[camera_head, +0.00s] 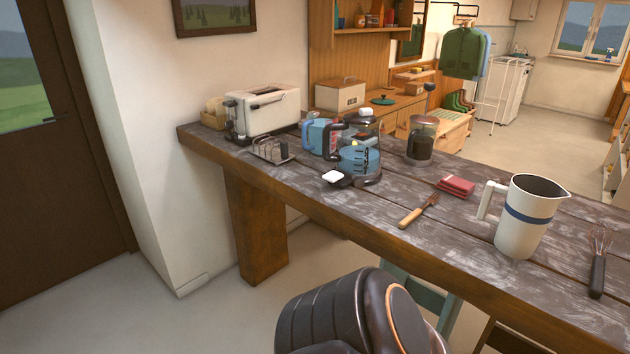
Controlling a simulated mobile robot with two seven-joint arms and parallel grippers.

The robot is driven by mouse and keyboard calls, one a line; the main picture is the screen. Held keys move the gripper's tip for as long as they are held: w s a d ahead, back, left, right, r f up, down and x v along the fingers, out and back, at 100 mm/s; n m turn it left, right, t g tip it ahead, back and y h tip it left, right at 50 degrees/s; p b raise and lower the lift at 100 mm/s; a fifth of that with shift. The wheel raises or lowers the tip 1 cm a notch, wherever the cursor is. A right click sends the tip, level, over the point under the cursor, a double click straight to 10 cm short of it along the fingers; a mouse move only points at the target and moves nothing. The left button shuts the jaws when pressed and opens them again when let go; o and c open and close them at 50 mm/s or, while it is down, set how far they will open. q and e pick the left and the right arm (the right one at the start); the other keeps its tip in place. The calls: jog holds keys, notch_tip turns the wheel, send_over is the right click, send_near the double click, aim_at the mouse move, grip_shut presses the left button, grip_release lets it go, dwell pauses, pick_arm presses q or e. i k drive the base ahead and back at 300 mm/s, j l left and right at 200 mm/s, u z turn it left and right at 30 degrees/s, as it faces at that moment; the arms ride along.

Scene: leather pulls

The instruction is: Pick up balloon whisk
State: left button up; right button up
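The balloon whisk (597,276) lies on the wooden table near the right edge of the picture. Its dark handle points toward the near table edge, and its wire loops point away. It lies to the right of a white jug with a blue band (525,217), apart from it. Neither of my grippers shows in the head view. Only a dark, rounded part of my own body shows at the bottom middle, in front of the table.
Bare tabletop lies between the jug and whisk.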

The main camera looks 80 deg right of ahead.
aim_at(596, 290)
jog(key=z, duration=3.8)
jog(key=i+j+z, duration=0.1)
jog(key=z, duration=0.35)
jog(key=i+j, duration=0.05)
